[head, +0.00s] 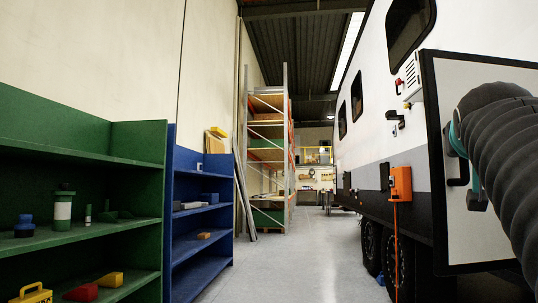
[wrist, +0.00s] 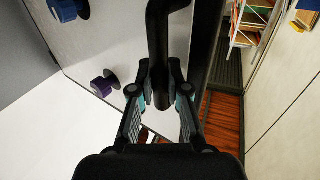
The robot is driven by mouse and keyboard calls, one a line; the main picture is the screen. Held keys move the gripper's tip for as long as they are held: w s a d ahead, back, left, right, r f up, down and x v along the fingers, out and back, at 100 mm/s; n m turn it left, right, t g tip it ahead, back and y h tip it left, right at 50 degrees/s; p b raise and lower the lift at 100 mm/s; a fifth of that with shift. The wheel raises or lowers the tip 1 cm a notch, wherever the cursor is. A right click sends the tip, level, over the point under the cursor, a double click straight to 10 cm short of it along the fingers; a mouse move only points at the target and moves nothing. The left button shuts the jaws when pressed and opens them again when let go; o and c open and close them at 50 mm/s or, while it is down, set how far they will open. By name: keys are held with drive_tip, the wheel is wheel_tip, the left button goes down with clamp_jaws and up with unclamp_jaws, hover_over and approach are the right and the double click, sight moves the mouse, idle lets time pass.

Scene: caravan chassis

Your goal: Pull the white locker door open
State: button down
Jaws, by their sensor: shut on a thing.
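The white locker door (head: 490,240) is a pale panel with a black border at the right of the head view, on the caravan side. It appears to stand at an angle to that side, its left edge nearest me. It fills the left of the wrist view (wrist: 110,45). A black bar handle (wrist: 165,30) sits near its edge. My gripper (wrist: 160,88) is shut on the handle, one finger on each side. In the head view my gripper (head: 457,142) is partly hidden by my dark ribbed arm.
Green shelves (head: 85,140) and blue shelves (head: 200,222) line the left wall. An orange box (head: 401,182) hangs on the caravan (head: 375,110) above its wheels. The grey floor (head: 300,265) between them is clear.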

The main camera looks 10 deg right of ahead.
drive_tip(key=c, duration=1.1)
unclamp_jaws()
drive_tip(key=shift+d, duration=0.1)
drive_tip(key=shift+c, duration=0.2)
